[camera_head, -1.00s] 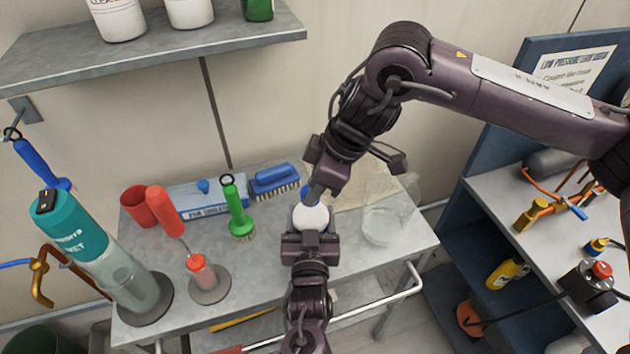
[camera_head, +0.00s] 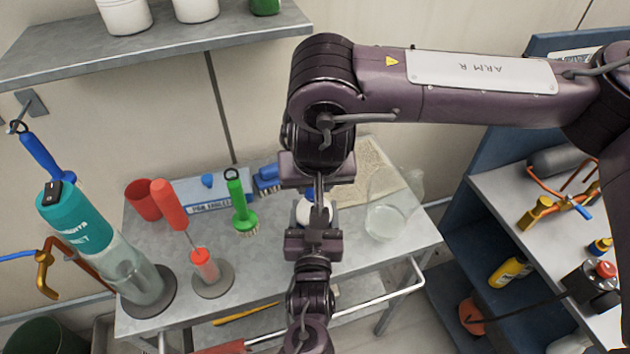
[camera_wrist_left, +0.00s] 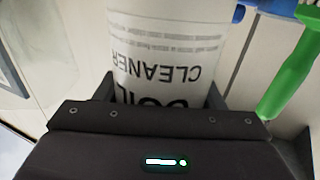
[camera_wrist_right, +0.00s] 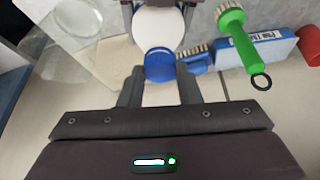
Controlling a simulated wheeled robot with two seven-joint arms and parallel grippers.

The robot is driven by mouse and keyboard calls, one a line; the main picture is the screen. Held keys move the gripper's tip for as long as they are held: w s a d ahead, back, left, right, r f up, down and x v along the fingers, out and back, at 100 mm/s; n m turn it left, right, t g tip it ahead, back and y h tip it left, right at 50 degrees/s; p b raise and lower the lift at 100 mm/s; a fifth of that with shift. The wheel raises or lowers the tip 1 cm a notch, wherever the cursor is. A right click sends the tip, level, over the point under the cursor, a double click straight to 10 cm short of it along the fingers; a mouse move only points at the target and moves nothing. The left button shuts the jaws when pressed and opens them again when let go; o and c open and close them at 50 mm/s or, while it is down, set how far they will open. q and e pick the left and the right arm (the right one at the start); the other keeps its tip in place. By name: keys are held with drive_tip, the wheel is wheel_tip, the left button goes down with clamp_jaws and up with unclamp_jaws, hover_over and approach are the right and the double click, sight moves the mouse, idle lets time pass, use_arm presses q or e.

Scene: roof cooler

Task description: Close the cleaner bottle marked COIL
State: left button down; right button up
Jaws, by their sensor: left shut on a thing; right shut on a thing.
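My left gripper (camera_head: 314,230) is shut around the bottle's body from the front. A blue cap (camera_wrist_right: 159,64) sits at the bottle's top in the right wrist view. My right gripper (camera_head: 318,192) comes from above and is shut on this cap, a finger on each side. Whether the cap is tight on the neck cannot be seen.
A red-handled tool (camera_head: 170,205) and a teal cylinder (camera_head: 80,225) stand farther left.

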drive_tip(key=o, duration=0.9)
drive_tip(key=shift+r, duration=2.25)
drive_tip(key=shift+c, duration=0.2)
